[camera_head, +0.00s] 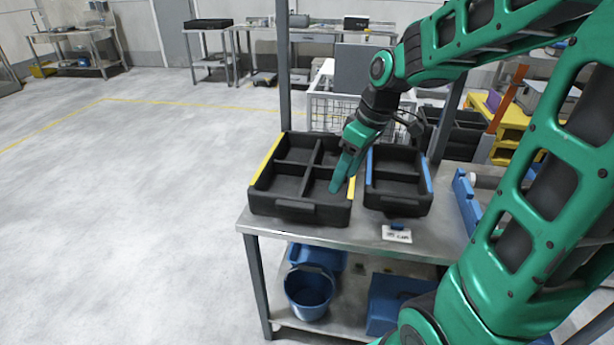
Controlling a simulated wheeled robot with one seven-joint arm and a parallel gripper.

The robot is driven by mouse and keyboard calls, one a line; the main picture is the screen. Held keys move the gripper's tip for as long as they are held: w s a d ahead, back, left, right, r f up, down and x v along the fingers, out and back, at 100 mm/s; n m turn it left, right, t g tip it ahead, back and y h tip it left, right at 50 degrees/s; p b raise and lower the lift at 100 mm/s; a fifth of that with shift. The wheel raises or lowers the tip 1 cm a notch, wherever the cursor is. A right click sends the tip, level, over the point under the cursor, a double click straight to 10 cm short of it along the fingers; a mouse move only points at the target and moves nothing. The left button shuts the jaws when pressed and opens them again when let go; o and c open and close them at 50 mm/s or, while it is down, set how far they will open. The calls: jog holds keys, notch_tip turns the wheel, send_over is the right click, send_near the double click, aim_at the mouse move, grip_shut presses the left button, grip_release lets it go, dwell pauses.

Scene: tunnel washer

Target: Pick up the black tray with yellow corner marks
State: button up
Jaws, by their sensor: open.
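The black tray with yellow marks (301,209) sits on the metal table, left of the middle. It is divided into several compartments, which look empty. Yellow strips show along its left and right sides. My green gripper (338,185) is open and points down at the tray's right side, its fingertips overlapping the front right compartment and wall. I cannot tell whether it touches the tray or whether the wall is between its fingers. The gripper hides part of the right yellow strip.
A similar black tray with blue marks (398,202) stands close on the right. A small white card (397,234) lies in front of it on the metal table (335,237). A table post (284,70) rises behind the trays. A blue bucket (309,295) is on the lower shelf. Floor at left is clear.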

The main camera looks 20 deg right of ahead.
jog(key=w+a+n+y, duration=0.1)
jog(key=w+a+n, duration=0.3)
jog(key=w+a, duration=0.15)
send_near(297, 200)
jog(key=shift+w+a+f+n, duration=0.15)
jog(key=shift+a+f, duration=0.1)
jog(key=shift+f, duration=0.25)
jog(key=shift+a+f+n, duration=0.15)
jog(key=shift+a+f, duration=0.05)
jog(key=shift+f, duration=0.25)
jog(key=shift+x, duration=2.95)
jog(key=shift+d, duration=0.15)
jog(key=c, duration=1.4)
